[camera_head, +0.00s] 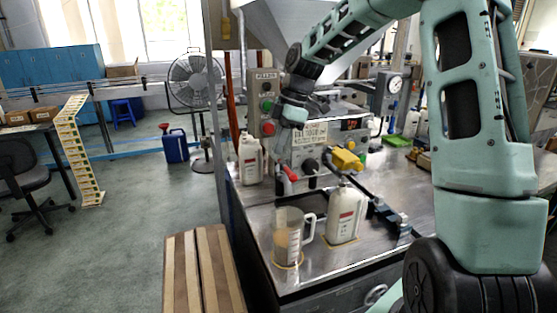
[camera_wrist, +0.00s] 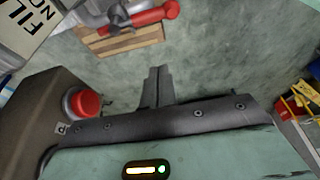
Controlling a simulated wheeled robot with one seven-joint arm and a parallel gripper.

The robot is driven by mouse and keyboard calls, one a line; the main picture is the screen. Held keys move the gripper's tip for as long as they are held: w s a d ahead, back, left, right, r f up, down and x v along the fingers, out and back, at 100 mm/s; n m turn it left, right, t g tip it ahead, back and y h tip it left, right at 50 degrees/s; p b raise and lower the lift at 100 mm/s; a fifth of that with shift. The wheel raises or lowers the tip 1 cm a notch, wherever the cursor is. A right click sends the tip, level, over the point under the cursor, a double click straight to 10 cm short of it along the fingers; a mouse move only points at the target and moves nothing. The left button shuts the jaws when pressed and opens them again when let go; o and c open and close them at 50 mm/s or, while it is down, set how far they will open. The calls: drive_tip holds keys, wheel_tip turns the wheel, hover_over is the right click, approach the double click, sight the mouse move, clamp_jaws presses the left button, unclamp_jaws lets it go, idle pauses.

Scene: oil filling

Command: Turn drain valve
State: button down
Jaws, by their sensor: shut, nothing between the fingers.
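The drain valve has a red handle (camera_head: 290,173) on the front of the filling machine, below its label plate. In the wrist view the red handle (camera_wrist: 150,16) lies across the top edge, beside a grey metal valve body. My gripper (camera_head: 281,146) points down just above the handle in the head view. In the wrist view its dark fingers (camera_wrist: 158,72) are together and empty, with a visible gap in the picture between them and the handle. A clear measuring jug (camera_head: 289,238) stands on the steel bench below the valve.
A white bottle (camera_head: 345,216) stands right of the jug, and another white bottle (camera_head: 250,160) stands at the bench's left edge. A control box (camera_head: 266,105) with buttons rises close behind my gripper. A yellow part (camera_head: 346,160) sits right of the valve. Floor at left is partly open.

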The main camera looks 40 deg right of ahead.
drive_tip(key=shift+s+d+f+p, duration=0.1)
drive_tip(key=shift+d+f+p, duration=0.1)
drive_tip(key=shift+f+p, duration=0.85)
drive_tip(key=shift+s+d+f+p, duration=0.15)
drive_tip(key=shift+f+p, duration=0.35)
drive_tip(key=shift+f, duration=1)
drive_tip(key=shift+w+d+f+p, duration=0.1)
drive_tip(key=shift+d+f+p, duration=0.15)
drive_tip(key=shift+f+p, duration=0.8)
drive_tip(key=shift+f+b, duration=0.25)
drive_tip(key=shift+b, duration=0.05)
drive_tip(key=shift+s+d+r+n, duration=0.1)
drive_tip(key=shift+s+d+n, duration=0.15)
drive_tip(key=shift+d+n, duration=0.3)
drive_tip(key=shift+d, duration=0.1)
drive_tip(key=shift+w+a, duration=0.1)
drive_tip(key=shift+a, duration=0.35)
wheel_tip(320, 180, up, 9)
drive_tip(key=b, duration=0.3)
hover_over(285, 168)
drive_tip(key=s+a, duration=0.2)
drive_tip(key=shift+w, duration=0.2)
